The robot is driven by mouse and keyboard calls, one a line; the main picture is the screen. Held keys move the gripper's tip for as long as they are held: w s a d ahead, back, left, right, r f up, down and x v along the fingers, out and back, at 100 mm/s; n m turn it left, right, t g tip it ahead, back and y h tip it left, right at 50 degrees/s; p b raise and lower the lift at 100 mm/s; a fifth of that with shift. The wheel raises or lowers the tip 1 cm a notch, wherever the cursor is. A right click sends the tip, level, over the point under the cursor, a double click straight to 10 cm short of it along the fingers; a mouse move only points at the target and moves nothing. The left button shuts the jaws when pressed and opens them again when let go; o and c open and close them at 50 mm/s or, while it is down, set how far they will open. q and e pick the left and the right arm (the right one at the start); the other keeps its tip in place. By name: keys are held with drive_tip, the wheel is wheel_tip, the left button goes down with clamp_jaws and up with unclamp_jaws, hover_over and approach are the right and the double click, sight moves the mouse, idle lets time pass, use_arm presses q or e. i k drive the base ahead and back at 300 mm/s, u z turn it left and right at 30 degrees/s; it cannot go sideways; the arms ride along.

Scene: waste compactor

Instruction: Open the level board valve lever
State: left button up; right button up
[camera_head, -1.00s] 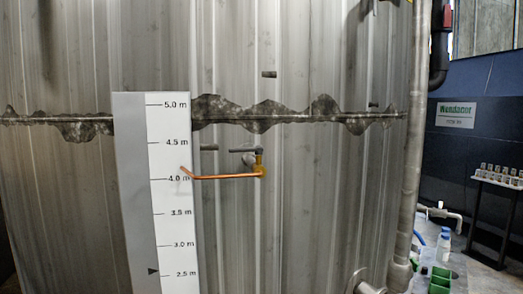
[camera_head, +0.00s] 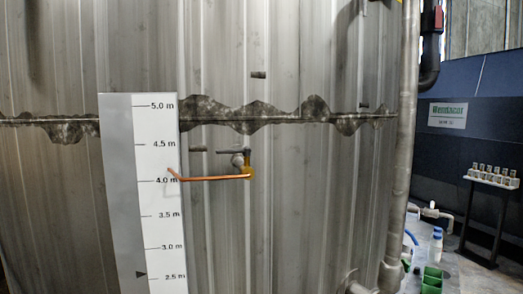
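The level board (camera_head: 122,200) is a pale upright panel in front of a large corrugated metal tank. Its white scale (camera_head: 155,225) reads from 5.0 m down to 2.5 m, with a dark pointer near 2.5 m. To its right, a small valve with a yellow-orange body (camera_head: 250,170) sits on the tank at about the 4.0 m mark. A dark grey lever (camera_head: 233,152) lies roughly horizontal on top of the valve, pointing left. A copper pipe (camera_head: 208,178) runs left from the valve to the board. Neither of my grippers is in view.
The corrugated tank (camera_head: 300,220) fills most of the view. A vertical grey pipe (camera_head: 402,150) runs along its right side. Further right are a dark rack with small bottles (camera_head: 492,175), a green crate (camera_head: 432,279) and a blue-capped bottle (camera_head: 437,242) on the floor.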

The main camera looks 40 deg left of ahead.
sight(246, 151)
drive_tip(key=u, duration=0.15)
drive_tip(key=k, duration=1.05)
drive_tip(key=u, duration=1.1)
drive_tip(key=i, duration=0.95)
drive_tip(key=u, duration=0.05)
